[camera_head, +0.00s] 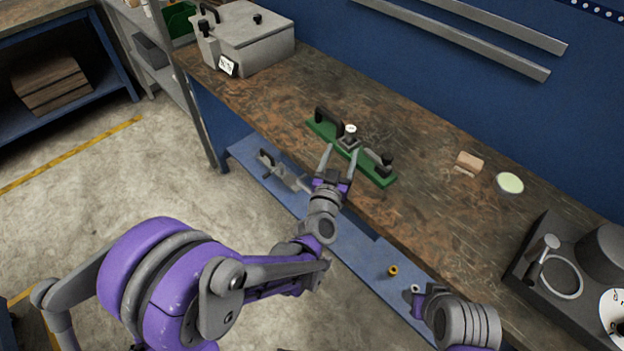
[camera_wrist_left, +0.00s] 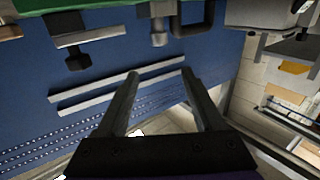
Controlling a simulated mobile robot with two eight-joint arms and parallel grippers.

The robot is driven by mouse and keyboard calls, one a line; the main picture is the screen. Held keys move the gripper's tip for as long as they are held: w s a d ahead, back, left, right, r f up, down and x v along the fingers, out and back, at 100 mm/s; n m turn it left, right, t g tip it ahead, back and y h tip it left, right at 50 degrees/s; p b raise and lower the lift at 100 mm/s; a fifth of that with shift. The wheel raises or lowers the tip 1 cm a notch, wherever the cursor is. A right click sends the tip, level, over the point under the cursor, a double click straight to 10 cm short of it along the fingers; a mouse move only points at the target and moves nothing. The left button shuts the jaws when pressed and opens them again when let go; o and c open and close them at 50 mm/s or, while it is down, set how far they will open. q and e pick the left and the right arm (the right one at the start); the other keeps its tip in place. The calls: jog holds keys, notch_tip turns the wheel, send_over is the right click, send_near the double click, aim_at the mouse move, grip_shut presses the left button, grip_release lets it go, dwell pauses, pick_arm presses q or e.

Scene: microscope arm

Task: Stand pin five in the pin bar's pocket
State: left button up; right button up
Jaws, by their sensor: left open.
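A green bar (camera_head: 322,128) lies along the bench's front edge, with a black handle at its left end and a dark clamp-like part at its right. A pale-topped pin-like piece (camera_head: 351,130) stands upright on a grey block at the bar's middle. I cannot read a number on it. My left gripper (camera_head: 341,152) is open in front of the block, its fingers pointing at it. In the left wrist view, the open fingers (camera_wrist_left: 160,74) have only background between them. The green bar (camera_wrist_left: 105,4) and a grey piece (camera_wrist_left: 158,25) show at the top. My right gripper (camera_head: 416,300) shows only partly.
A grey lidded box (camera_head: 245,40) stands at the bench's far left. A wooden block (camera_head: 469,161), a pale green dish (camera_head: 509,183) and a dark tray (camera_head: 560,290) lie to the right. A yellow ring (camera_head: 393,271) is below the bench edge. Bench behind the bar is clear.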

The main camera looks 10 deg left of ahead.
pick_arm(q)
jog(key=s+a+f+g, duration=0.2)
jog(key=s+a+g, duration=0.2)
jog(key=s, duration=0.6)
jog(key=s+a+f+n+g+y, duration=0.1)
jog(key=s+a+g, duration=0.3)
jog(key=s, duration=0.6)
jog(key=s+a+f+g+y, duration=0.1)
jog(key=s+a+f+g, duration=0.2)
jog(key=s+a, duration=0.4)
jog(key=s+g, duration=0.1)
jog(key=s, duration=0.2)
jog(key=shift+f+g, duration=0.25)
jog(key=shift+g, duration=0.05)
